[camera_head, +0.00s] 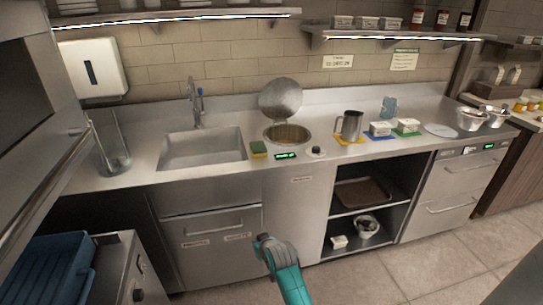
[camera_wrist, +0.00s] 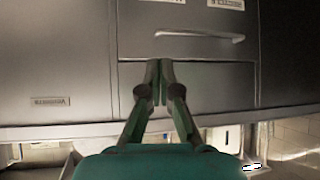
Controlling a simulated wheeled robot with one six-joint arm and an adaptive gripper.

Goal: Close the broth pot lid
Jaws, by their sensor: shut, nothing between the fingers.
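The broth pot (camera_head: 287,134) is a round well set into the steel counter, in the middle of the head view. Its round metal lid (camera_head: 281,98) stands raised and tilted back behind the opening. My gripper (camera_head: 265,241) is low in front of the cabinet fronts, well below the counter and apart from the pot. In the wrist view my gripper (camera_wrist: 160,68) has its fingers together, empty, facing grey cabinet fronts. The pot and lid are not in the wrist view.
Open shelves (camera_head: 341,216) sit below the counter. A shelf (camera_head: 180,17) hangs above. The floor (camera_head: 400,273) at right is clear.

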